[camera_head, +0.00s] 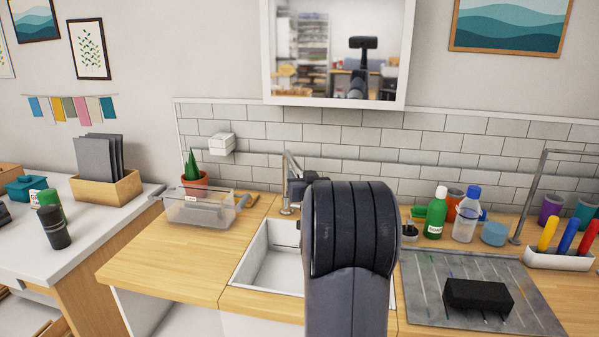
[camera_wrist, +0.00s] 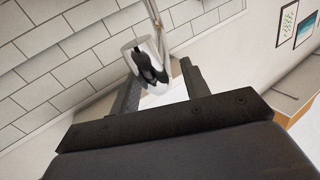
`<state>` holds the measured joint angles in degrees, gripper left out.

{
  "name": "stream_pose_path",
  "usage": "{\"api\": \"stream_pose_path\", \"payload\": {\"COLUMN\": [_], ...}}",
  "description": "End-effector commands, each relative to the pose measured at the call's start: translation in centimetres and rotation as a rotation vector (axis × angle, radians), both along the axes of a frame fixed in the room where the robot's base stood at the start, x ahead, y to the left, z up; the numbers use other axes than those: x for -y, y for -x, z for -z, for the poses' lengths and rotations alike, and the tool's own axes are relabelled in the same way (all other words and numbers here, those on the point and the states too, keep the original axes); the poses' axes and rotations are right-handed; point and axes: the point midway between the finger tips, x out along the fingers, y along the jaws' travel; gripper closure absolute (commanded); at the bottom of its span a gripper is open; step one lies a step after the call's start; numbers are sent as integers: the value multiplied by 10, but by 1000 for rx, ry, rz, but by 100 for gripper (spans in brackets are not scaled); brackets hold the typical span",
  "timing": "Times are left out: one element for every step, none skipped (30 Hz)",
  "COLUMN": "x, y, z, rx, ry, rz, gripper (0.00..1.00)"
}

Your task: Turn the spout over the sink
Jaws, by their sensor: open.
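The chrome spout (camera_head: 286,195) rises at the back edge of the white sink (camera_head: 258,265), in front of the tiled wall. In the head view its upper part bends to the right and runs behind my dark arm. My gripper (camera_wrist: 158,76) is open in the wrist view, with a finger on each side of the spout's shiny cylindrical end (camera_wrist: 147,58). The end mirrors dark shapes. I cannot tell whether either finger touches it. In the head view my arm covers the right part of the sink and most of the gripper.
A clear bin (camera_head: 200,208) and a potted cactus (camera_head: 193,172) stand left of the sink. A green bottle (camera_head: 436,215), a clear bottle (camera_head: 467,218) and a grey mat (camera_head: 430,275) with a black block (camera_head: 478,297) are at right. The wooden counter (camera_head: 165,265) front left is clear.

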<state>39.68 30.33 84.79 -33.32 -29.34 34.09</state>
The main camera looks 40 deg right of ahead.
Motion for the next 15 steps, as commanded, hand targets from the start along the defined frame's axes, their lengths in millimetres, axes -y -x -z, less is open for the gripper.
{"api": "stream_pose_path", "payload": {"x": [3,4,5,6,7,8,8,9,9,10,10,10,10,10,10], "y": [-7,-10,-13,-15,-17,-19,-20,-21,-22,-23,-23,-23,-23,-23,-23], "z": [-1,-1,-1,0,0,-1,0,0,0,0,0,0,0,0,0], "rx": [-1,0,-1,-2,-1,-1,-1,-1,-1,-1,-1,-1,-1,-1,-1], "ry": [0,0,0,-1,0,1,0,0,0,0,0,0,0,0,0], "rz": [-1,-1,-1,-1,-1,-1,0,0,0,0,0,0,0,0,0], "gripper": [56,56,56,56,56,56,56,56,56,56,56,56,56,56,56]}}
